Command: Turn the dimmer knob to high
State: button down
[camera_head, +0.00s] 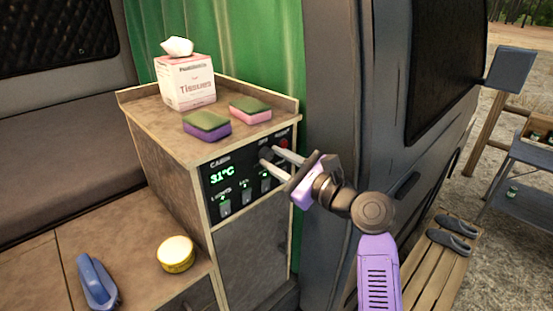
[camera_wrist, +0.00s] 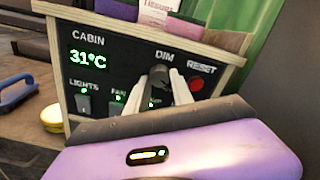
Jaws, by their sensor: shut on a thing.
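The dimmer knob (camera_wrist: 158,76) is a dark round knob under the "DIM" label on the black control panel (camera_wrist: 120,62). In the wrist view my gripper (camera_wrist: 160,88) has its two pale fingers at the knob, one on each side, shut on it. In the head view my gripper (camera_head: 270,156) reaches the panel from the right, and its fingers partly cover the knob (camera_head: 264,153). The knob's pointer mark cannot be made out, so its setting cannot be told.
A red reset button (camera_wrist: 197,84) sits just right of the knob. Lit switches (camera_head: 224,203) are below. A tissue box (camera_head: 187,84), a purple sponge (camera_head: 207,126) and a pink sponge (camera_head: 250,110) stand on the cabinet top. The van's door pillar (camera_head: 340,120) is close on the right.

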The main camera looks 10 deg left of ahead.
jog(key=shift+a+r, duration=0.15)
jog(key=shift+r, duration=0.35)
jog(key=c, duration=1.1)
grip_release()
jog(key=shift+f, duration=0.25)
jog(key=shift+f, duration=0.1)
jog(key=shift+s+d+f, duration=0.1)
jog(key=shift+s+d, duration=0.1)
jog(key=shift+d, duration=0.25)
jog(key=shift+r+b+v, duration=0.15)
jog(key=shift+b+v, duration=0.35)
jog(key=shift+v, duration=1.3)
jog(key=shift+r+b+v, duration=0.15)
jog(key=shift+b+v, duration=0.35)
jog(key=shift+v, duration=1.3)
